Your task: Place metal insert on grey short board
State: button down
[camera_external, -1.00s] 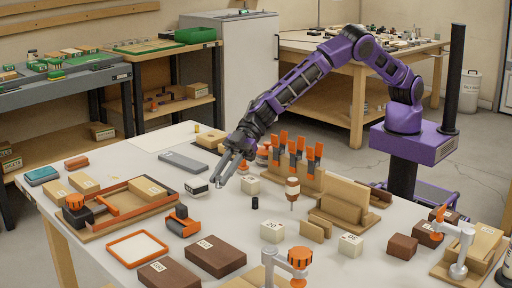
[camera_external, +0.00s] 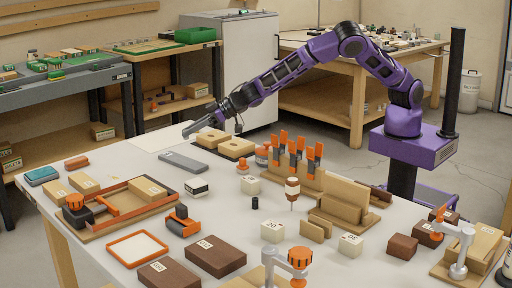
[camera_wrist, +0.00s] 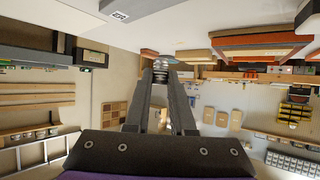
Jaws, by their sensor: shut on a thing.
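The grey short board (camera_external: 184,162) lies flat on the white table, left of centre in the external view. My gripper (camera_external: 187,132) is beyond the board's far end, near the table's far edge and apart from the board. In the wrist view my gripper (camera_wrist: 161,78) is shut on the small metal insert (camera_wrist: 160,66), which shows as a shiny round piece between the fingertips. In the external view I cannot make out the insert at the fingertips.
Two wooden blocks with holes (camera_external: 237,147) lie right of my gripper. Orange-handled tools (camera_external: 297,152) stand in a wooden rack. A wooden tray with orange parts (camera_external: 120,228) is at the left.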

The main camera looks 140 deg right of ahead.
aim_at(192, 162)
notch_tip(192, 162, down, 8)
jog(key=shift+r+b, duration=0.15)
jog(key=shift+b, duration=0.5)
jog(key=c, duration=0.8)
grip_release()
jog(key=shift+a, duration=0.1)
jog(key=shift+o, duration=0.2)
jog(key=shift+r, duration=0.1)
jog(key=v, duration=0.7)
jog(key=shift+s+a+p, duration=0.1)
jog(key=shift+s+p, duration=0.05)
jog(key=shift+p, duration=0.15)
